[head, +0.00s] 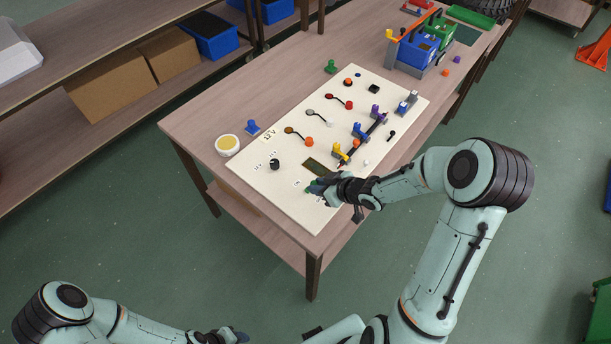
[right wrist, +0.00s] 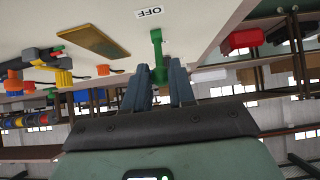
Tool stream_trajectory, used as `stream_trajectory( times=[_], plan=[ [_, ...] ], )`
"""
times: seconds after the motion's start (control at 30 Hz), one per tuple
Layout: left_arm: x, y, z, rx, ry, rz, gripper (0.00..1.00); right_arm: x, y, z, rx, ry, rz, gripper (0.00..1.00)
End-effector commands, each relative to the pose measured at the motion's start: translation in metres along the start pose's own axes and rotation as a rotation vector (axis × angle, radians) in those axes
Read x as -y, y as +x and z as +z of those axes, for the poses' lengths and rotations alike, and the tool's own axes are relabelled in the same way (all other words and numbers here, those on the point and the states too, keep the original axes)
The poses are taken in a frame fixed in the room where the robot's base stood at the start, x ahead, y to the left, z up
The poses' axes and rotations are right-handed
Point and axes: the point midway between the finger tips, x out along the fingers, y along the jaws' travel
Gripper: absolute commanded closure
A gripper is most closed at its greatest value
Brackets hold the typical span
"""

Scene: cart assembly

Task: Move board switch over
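The green board switch (right wrist: 157,50) stands on the pale board in the right wrist view, with a white OFF label (right wrist: 149,13) by its end. My right gripper (right wrist: 160,72) has one finger on each side of the switch, close against it, and appears shut on it. In the head view, my right gripper (head: 319,188) is at the near end of the board (head: 252,180) and hides most of the green switch (head: 311,188). My left gripper (head: 222,336) is low at the bottom edge, away from the table, and its fingers are unclear.
A yellow-topped round container (head: 227,145) stands left of the board.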

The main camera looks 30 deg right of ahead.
Motion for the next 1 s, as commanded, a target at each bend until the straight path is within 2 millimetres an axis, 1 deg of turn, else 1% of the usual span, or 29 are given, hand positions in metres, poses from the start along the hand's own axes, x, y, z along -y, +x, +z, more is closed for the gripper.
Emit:
stream_trajectory(
  times=[0.03, 0.27, 0.6, 1.0],
  plan=[
    [0.0, 0.0, 0.0, -0.001, 0.0, 0.0, 0.54, -0.001, 0.0, -0.003, -0.007, -0.002, 0.001, 0.93],
    [0.0, 0.0, 0.0, -0.001, 0.0, 0.0, 0.54, -0.001, 0.001, -0.005, -0.01, -0.003, 0.001, 0.93],
    [-0.002, -0.003, -0.002, -0.003, 0.001, 0.001, 0.54, -0.001, 0.011, -0.019, -0.012, -0.004, 0.002, 0.93],
    [-0.001, -0.002, -0.002, -0.002, 0.001, 0.001, 0.54, -0.001, 0.013, -0.02, -0.011, -0.004, 0.002, 0.93]
  ],
)
